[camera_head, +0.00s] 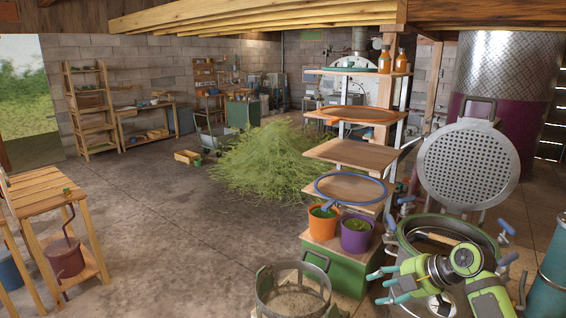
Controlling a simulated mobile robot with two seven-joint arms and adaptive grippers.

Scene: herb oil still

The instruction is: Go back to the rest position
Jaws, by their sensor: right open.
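My right arm, green and grey, comes in at the lower right. My right gripper (379,286) points left with its two teal-tipped fingers apart and nothing between them. It is in front of the open still pot (490,236), which has a green rim and blue clamp handles, and hides part of its near side. Whether the arm touches the pot cannot be told. My left gripper is not in view.
A perforated grey lid (472,166) stands behind the pot. A shelf stand (350,153) with an orange bucket (322,223) and a purple bucket (356,236) is left of it. A metal basket (293,290) stands in front. Cut herbs (265,160) are heaped behind; floor at centre-left is clear.

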